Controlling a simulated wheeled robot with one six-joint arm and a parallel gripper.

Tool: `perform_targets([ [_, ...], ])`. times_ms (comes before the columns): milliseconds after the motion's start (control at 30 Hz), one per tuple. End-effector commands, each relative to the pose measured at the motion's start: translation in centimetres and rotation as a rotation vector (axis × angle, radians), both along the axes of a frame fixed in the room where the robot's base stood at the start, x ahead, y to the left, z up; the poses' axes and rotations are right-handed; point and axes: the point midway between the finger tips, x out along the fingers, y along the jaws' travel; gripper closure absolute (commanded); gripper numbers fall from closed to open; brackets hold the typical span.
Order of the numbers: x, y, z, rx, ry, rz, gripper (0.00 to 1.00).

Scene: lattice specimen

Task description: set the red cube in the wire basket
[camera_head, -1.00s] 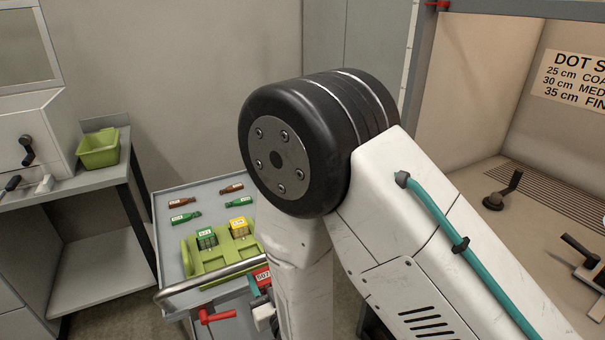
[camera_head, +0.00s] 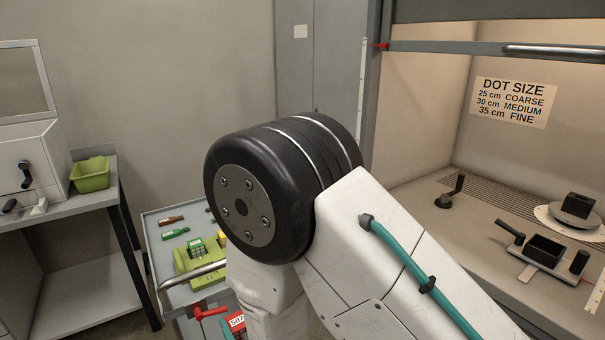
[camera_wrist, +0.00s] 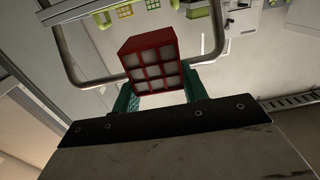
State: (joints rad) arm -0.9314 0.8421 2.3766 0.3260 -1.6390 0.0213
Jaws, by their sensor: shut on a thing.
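The red cube (camera_wrist: 152,62) is in the wrist view, its near face a grid of pale windows in a red frame. My gripper (camera_wrist: 158,96) has its teal fingers on either side of the cube and is shut on it. In the head view a red block with a white label (camera_head: 236,322), which looks like the same cube, shows low behind my arm. My gripper is mostly hidden there by the arm. I cannot make out a wire basket in either view.
A grey cart (camera_head: 160,258) holds a green rack (camera_head: 190,262) and small bottles. A red lever (camera_head: 208,312) is at its front. A green bin (camera_head: 90,175) stands on the left bench. At right, an enclosure floor (camera_head: 445,215) carries black fixtures (camera_head: 545,250).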

Motion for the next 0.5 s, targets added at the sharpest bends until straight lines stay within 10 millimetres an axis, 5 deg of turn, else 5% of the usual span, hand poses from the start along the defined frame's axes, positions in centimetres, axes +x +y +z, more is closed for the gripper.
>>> perform_targets([
  [500, 5.5, -5.4, 0.3, -0.003, 0.006, -0.047, 0.79],
])
